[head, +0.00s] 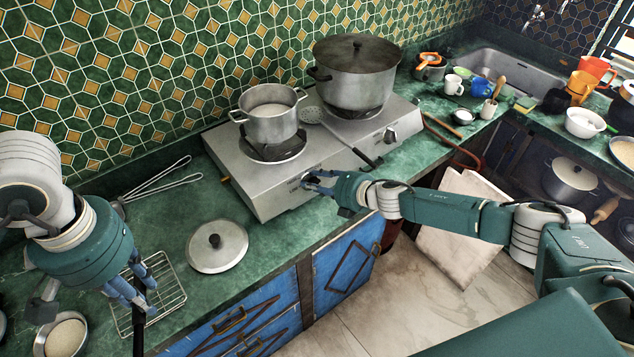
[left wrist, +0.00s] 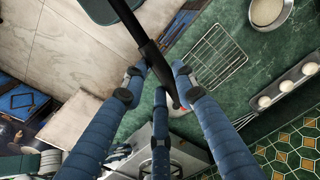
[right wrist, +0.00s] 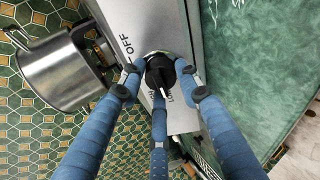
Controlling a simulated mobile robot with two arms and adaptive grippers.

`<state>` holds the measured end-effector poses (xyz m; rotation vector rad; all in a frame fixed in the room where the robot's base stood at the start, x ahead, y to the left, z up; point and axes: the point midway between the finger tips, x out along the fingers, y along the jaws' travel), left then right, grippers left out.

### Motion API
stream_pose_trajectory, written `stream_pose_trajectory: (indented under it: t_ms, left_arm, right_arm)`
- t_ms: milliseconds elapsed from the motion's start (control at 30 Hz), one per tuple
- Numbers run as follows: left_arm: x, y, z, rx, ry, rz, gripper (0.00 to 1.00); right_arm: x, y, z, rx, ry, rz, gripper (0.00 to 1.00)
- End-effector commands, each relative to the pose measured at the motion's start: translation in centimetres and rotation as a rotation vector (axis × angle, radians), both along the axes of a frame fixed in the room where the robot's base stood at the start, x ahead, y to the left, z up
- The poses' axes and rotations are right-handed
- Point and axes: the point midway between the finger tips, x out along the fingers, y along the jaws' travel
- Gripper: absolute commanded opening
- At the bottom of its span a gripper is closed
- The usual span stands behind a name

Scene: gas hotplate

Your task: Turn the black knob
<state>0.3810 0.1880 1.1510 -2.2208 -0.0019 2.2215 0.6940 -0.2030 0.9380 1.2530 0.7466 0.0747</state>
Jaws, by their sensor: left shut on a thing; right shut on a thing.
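The black knob (right wrist: 160,76) sits on the hotplate's front panel (right wrist: 140,22), with "OFF" and "LOW" lettering around it in the right wrist view. My right gripper (right wrist: 159,82) has its blue fingers around the knob, and it is shut on it. In the head view this right gripper (head: 316,183) is at the left end of the silver hotplate (head: 285,180) and mostly hides the knob. A second black knob (head: 389,135) is farther right. My left gripper (head: 140,295) is shut on a black handle (left wrist: 145,45), above the counter's front edge; what the handle belongs to cannot be told.
A smaller pot (head: 270,125) and a large lidded pot (head: 357,88) stand on the burners. A lid (head: 217,250), a wire rack (head: 170,280) and a whisk (head: 160,188) lie on the green counter. A black-handled skimmer (head: 350,147) lies across the hotplate.

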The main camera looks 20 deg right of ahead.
Motion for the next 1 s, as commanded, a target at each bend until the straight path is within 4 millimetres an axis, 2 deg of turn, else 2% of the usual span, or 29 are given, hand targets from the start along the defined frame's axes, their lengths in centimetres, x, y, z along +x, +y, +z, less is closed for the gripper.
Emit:
stream_pose_trajectory:
  t_ms: [33,200,233,300,700,867,1000]
  left_arm:
    - [0.0,0.0,0.0,0.000,0.000,0.000,0.00]
    - [0.0,0.0,0.0,0.000,0.000,0.000,0.00]
    - [0.0,0.0,0.0,0.000,0.000,0.000,0.00]
    - [0.0,0.0,0.0,0.000,0.000,0.000,0.00]
    - [0.0,0.0,0.0,0.000,0.000,0.000,0.00]
    - [0.0,0.0,0.0,0.000,0.000,0.000,0.00]
    - [0.0,0.0,0.0,0.000,0.000,0.000,0.00]
  right_arm:
    - [-0.5,0.6,-0.4,-0.004,0.002,0.018,0.07]
    - [-0.5,0.6,-0.5,-0.004,0.004,0.017,0.07]
    - [-0.5,0.6,-0.5,-0.004,0.004,0.017,0.39]
    - [-0.5,0.6,-0.6,-0.004,0.005,0.016,0.50]
    - [-0.6,-0.1,-0.1,-0.002,0.004,0.004,0.50]
    - [-2.2,-1.1,0.9,-0.003,0.003,0.004,0.50]
    - [-4.6,-2.4,2.4,-0.004,0.004,0.006,0.50]
